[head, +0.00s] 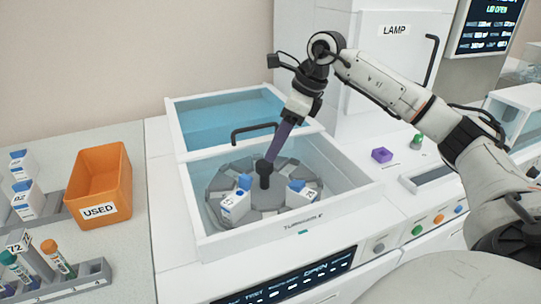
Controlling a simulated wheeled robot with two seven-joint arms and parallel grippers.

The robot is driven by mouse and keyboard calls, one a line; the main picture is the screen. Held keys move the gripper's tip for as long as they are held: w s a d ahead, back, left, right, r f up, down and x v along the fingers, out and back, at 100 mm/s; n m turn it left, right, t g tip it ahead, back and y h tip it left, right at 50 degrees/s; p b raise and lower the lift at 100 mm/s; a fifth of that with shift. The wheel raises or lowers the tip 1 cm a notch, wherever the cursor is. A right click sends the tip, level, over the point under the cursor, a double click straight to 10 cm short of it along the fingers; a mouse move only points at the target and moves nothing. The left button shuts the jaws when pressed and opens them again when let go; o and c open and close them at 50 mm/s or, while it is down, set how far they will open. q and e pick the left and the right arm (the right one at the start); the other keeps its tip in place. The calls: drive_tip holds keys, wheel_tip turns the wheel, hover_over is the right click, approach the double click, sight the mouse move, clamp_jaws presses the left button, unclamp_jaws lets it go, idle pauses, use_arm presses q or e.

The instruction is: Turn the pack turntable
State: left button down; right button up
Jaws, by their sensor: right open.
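The pack turntable (225,184) is a grey round disc with raised segments, inside an open-topped bay of the white machine. A dark knob (265,172) stands at its centre. Two white packs with blue caps sit on it: one left of the knob (235,206) and one right of it (299,196). My right gripper (271,154) reaches down from above, its purple fingers at the top of the knob. The fingers overlap in this view, so I cannot tell whether they touch the knob. My left gripper is not in view.
A blue-tinted lid (215,116) with a dark handle (254,130) is behind the bay. The bay walls (322,209) surround the turntable. An orange USED bin (100,180), white packs (27,199) and a tube rack (80,284) stand at left.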

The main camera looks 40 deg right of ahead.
sight(281, 172)
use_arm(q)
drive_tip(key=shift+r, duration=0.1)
use_arm(e)
drive_tip(key=v, duration=0.3)
drive_tip(key=shift+s+d+r, duration=0.1)
drive_tip(key=shift+s+r, duration=0.05)
drive_tip(key=shift+r, duration=0.2)
drive_tip(key=shift+c, duration=0.2)
